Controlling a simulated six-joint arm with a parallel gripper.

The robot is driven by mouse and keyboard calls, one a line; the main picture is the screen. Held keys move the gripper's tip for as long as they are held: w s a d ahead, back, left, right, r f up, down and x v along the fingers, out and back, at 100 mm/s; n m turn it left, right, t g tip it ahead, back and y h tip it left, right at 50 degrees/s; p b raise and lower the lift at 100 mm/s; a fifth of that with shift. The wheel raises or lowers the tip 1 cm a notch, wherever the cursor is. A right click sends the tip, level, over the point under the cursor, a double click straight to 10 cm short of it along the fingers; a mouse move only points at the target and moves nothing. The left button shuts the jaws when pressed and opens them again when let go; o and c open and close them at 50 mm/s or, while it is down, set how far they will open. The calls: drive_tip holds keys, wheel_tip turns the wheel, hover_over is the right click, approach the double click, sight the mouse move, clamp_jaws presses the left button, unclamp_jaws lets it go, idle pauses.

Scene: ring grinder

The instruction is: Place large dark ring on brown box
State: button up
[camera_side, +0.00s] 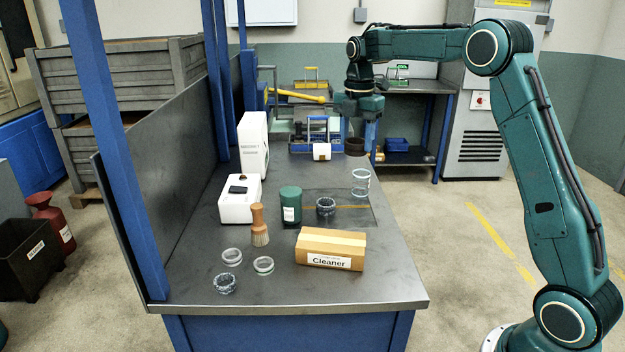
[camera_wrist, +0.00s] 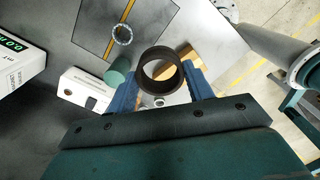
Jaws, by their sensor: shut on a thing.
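My gripper (camera_side: 358,138) is shut on the large dark ring (camera_side: 355,146), up in the air over the far right part of the bench. In the wrist view the ring (camera_wrist: 143,72) sits between the two blue fingers of my gripper (camera_wrist: 161,88), its opening facing the camera. The brown box (camera_side: 316,244), labelled "Cleaner", lies on the bench near its front, well apart from the ring. In the wrist view the box (camera_wrist: 187,52) is partly hidden behind the ring.
Several small rings (camera_side: 263,265) lie front left. White boxes (camera_side: 253,147) stand along the left side.

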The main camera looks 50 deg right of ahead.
wheel_tip(320, 180, up, 3)
hover_over(332, 240)
wheel_tip(332, 240, down, 20)
idle(1.1)
drive_tip(key=shift+f, duration=0.15)
drive_tip(key=o, duration=1.1)
wheel_tip(332, 240, up, 12)
drive_tip(key=shift+r, duration=0.2)
idle(0.6)
